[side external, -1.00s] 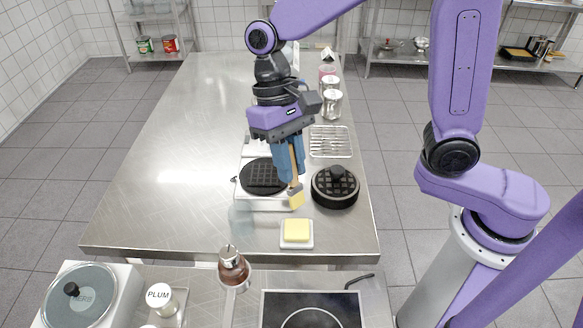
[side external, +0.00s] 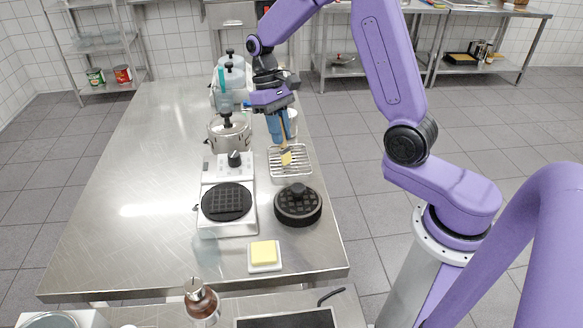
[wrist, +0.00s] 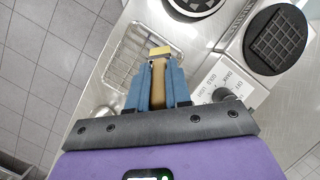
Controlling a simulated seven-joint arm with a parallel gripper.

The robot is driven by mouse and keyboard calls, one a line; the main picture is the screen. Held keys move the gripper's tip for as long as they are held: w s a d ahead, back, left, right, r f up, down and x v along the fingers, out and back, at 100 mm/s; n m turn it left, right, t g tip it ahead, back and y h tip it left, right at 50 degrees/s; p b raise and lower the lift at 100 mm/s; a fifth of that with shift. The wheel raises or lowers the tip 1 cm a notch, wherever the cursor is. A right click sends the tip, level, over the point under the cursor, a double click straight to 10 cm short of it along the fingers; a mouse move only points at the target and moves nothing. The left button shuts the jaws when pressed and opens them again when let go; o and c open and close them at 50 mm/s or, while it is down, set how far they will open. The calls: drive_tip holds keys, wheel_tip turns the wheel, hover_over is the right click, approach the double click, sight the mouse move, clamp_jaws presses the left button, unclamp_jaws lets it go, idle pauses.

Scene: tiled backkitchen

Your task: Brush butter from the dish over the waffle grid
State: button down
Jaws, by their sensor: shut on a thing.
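My gripper (side external: 279,128) is shut on a brush (side external: 284,152), whose wooden handle sits between the blue fingers. The brush points down, its yellow tip over the wire rack; I cannot tell whether it touches. In the wrist view the brush (wrist: 158,84) extends ahead of the fingers. The round black waffle grid (side external: 227,202) lies open on its white base, nearer the camera and left of my gripper; it also shows in the wrist view (wrist: 275,40). The white butter dish (side external: 265,269) holds a yellow block of butter (side external: 263,252) near the table's front edge.
The wire rack (side external: 273,175) lies beneath the brush. A round black ribbed lid (side external: 298,205) sits right of the waffle grid. A steel pot (side external: 229,135) and bottles stand farther back. The left of the steel table (side external: 125,185) is clear.

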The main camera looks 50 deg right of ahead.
drive_tip(key=a+r, duration=0.9)
drive_tip(key=a, duration=0.5)
wheel_tip(320, 180, down, 7)
drive_tip(key=shift+w+a+f, duration=0.1)
drive_tip(key=shift+f, duration=0.05)
drive_tip(key=shift+w+a+f, duration=0.2)
drive_tip(key=shift+w+a, duration=0.3)
drive_tip(key=shift+w, duration=0.05)
drive_tip(key=shift+w+a, duration=2.35)
drive_tip(key=shift+a, duration=0.35)
drive_tip(key=shift+s+a, duration=0.2)
drive_tip(key=shift+s, duration=0.15)
drive_tip(key=shift+s+d, duration=2.9)
drive_tip(key=shift+d, duration=0.05)
drive_tip(key=shift+s+a+f, duration=0.1)
drive_tip(key=shift+s+a, duration=0.05)
drive_tip(key=shift+s, duration=0.15)
drive_tip(key=shift+w+a, duration=0.1)
drive_tip(key=shift+a, duration=0.45)
drive_tip(key=shift+w+a, duration=2.65)
drive_tip(key=shift+a, duration=0.05)
drive_tip(key=shift+s+a, duration=0.5)
drive_tip(key=shift+s+d, duration=2.95)
drive_tip(key=shift+d, duration=0.15)
drive_tip(key=shift+w+r, duration=0.1)
drive_tip(key=shift+r, duration=0.3)
wheel_tip(320, 180, up, 8)
drive_tip(key=shift+f, duration=0.2)
